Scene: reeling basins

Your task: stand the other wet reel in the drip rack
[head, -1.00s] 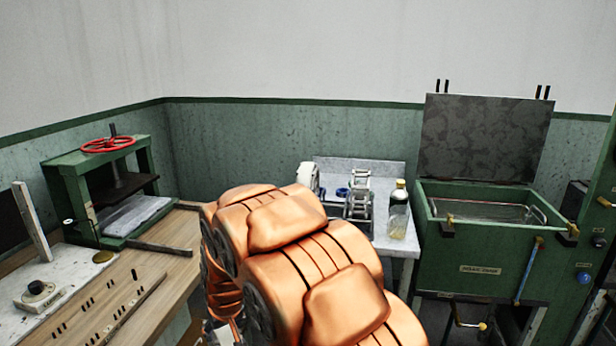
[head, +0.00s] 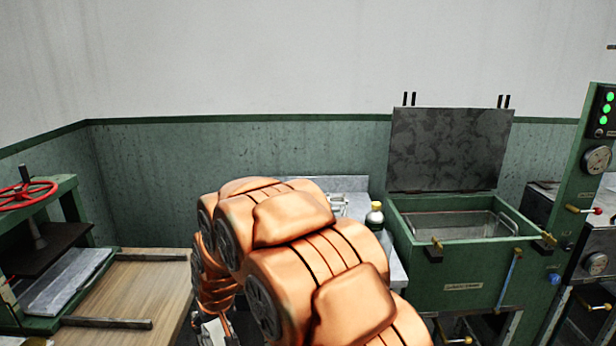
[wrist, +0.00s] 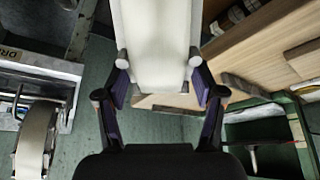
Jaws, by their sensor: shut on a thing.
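In the wrist view, my gripper (wrist: 158,62) is shut on a cream-white, broad-faced thing, which looks like the wet reel (wrist: 156,30). It reaches past the top edge, so its full shape is cut off. At the left of the wrist view is a grey metal frame (wrist: 40,66), apparently the drip rack. A sign beside it starts with "DR". A second reel (wrist: 36,140) with a cream rim stands upright at that frame, clear of my gripper. In the head view my copper arm hides most of the gripper and the bench behind it.
A green press (head: 66,265) with a red wheel stands left beside a wooden table (head: 135,290). A grey bench (head: 345,183) stands against the back wall with a bottle (head: 375,216). An open-lidded green tank (head: 450,260) is at right. Green floor shows between them.

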